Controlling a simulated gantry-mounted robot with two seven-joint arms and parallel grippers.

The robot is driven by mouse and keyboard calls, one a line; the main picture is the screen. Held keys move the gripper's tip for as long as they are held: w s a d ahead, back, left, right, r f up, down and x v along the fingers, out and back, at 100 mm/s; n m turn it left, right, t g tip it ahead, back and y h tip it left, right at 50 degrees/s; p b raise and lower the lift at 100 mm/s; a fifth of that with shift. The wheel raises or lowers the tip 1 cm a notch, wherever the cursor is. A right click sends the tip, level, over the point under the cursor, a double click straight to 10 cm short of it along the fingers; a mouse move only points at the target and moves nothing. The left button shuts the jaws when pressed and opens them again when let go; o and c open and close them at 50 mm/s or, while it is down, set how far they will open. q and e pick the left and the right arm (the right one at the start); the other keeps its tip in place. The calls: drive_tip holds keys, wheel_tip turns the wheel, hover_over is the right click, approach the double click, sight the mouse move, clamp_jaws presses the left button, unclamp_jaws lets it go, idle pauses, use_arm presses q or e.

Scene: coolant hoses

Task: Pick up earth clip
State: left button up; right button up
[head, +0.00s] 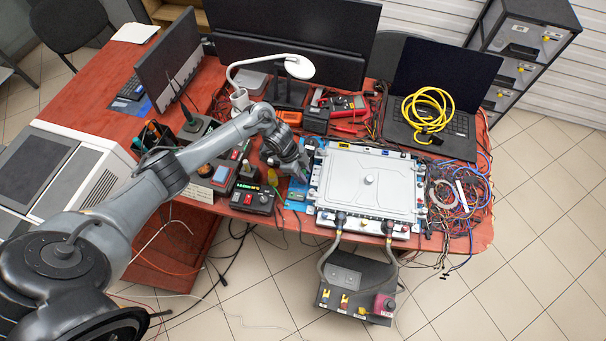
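My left arm reaches in from the left, and my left gripper (301,176) points down at the left edge of a grey-lidded unit (345,190). It is small here, and I cannot tell whether its fingers are open or shut, or whether they touch anything. I cannot pick out the earth clip with certainty. A small yellow-green item (272,177) lies just left of the gripper, but its shape is too small to read. The surface right under the gripper is partly hidden by it. My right gripper is not in view.
Two grey hoses (325,262) run from the unit's front to a dark box (352,285) below. Black instruments (252,199) stand left of the gripper. A lamp (298,67), red multimeter (343,105), laptop with yellow cable (428,108) and tangled wires (462,192) crowd the red table.

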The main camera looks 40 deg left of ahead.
sight(304, 172)
use_arm(q)
drive_tip(key=shift+c, duration=0.3)
clamp_jaws()
drive_tip(key=shift+r, duration=0.15)
drive_tip(key=shift+r, duration=0.45)
drive_tip(key=r, duration=0.2)
drive_tip(key=r+p, duration=0.1)
drive_tip(key=shift+d+r, duration=0.3)
drive_tip(key=s+d+r+p, duration=0.3)
drive_tip(key=d+r+p, duration=0.3)
drive_tip(key=d+r, duration=0.3)
drive_tip(key=shift+d+r, duration=0.15)
drive_tip(key=shift+d, duration=0.7)
